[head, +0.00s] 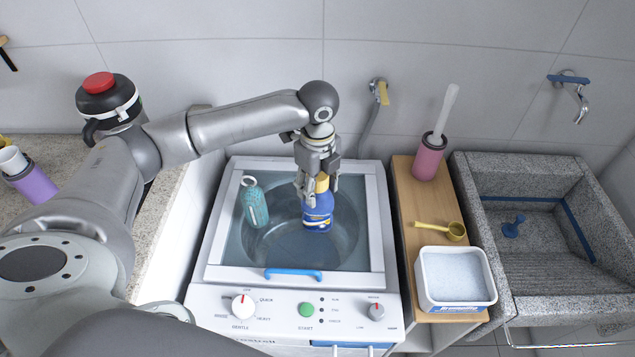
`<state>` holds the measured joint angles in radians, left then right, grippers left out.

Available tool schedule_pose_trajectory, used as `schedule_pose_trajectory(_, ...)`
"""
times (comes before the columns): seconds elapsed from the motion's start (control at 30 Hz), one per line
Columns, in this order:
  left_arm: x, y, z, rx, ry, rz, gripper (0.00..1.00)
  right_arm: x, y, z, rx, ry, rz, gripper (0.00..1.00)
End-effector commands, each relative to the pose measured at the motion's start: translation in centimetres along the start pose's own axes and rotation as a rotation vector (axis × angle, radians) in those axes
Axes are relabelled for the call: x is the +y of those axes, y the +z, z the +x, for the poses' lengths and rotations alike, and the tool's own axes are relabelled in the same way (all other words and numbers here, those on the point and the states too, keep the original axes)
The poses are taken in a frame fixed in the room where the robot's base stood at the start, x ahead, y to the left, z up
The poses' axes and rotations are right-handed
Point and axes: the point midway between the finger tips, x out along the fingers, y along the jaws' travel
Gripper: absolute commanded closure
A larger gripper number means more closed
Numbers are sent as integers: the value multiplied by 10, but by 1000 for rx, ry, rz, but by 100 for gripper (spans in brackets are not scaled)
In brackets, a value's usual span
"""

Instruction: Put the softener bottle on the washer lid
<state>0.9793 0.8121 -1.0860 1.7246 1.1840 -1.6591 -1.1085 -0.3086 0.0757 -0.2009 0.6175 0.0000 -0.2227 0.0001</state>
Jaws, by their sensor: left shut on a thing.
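The softener bottle, which I take to be the blue bottle with a yellow cap (318,212), is at the right half of the washer lid. My left gripper (318,188) comes down from above and is shut on its upper part, hiding some of the cap. The bottle is about upright; I cannot tell whether its base touches the glass. The washer lid (285,255) is closed, a clear pane in a pale frame with a blue handle. My right gripper is not in view.
A teal bottle (254,204) stands on the lid's left part. To the right, a wooden shelf (405,200) holds a pink holder with a brush (430,157), a yellow scoop (453,231) and a powder tub (455,278). A stone sink (535,175) is at far right. The lid's front middle is clear.

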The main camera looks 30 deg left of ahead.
Motion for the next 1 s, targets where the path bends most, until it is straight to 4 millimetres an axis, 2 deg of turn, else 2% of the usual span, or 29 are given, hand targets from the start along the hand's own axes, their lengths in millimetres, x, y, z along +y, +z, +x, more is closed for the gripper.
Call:
schedule_pose_trajectory(0.17, -1, 0, 1, 1, -2, 0, 100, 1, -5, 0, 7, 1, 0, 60)
schedule_pose_trajectory(0.2, 0, 0, 2, 0, 0, 0, 48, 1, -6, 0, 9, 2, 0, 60)
schedule_pose_trajectory(0.33, 0, 0, 2, 0, 0, -1, 32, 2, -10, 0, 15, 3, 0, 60)
schedule_pose_trajectory(0.67, 0, 0, 1, 0, -1, -1, 30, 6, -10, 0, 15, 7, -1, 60)
schedule_pose_trajectory(0.77, -1, 0, -5, -1, -2, -1, 30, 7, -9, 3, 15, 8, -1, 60)
schedule_pose_trajectory(0.87, -1, 0, -19, -1, -4, -2, 30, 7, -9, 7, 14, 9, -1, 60)
schedule_pose_trajectory(1.0, -2, 0, -48, -1, -7, -1, 30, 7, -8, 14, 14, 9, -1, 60)
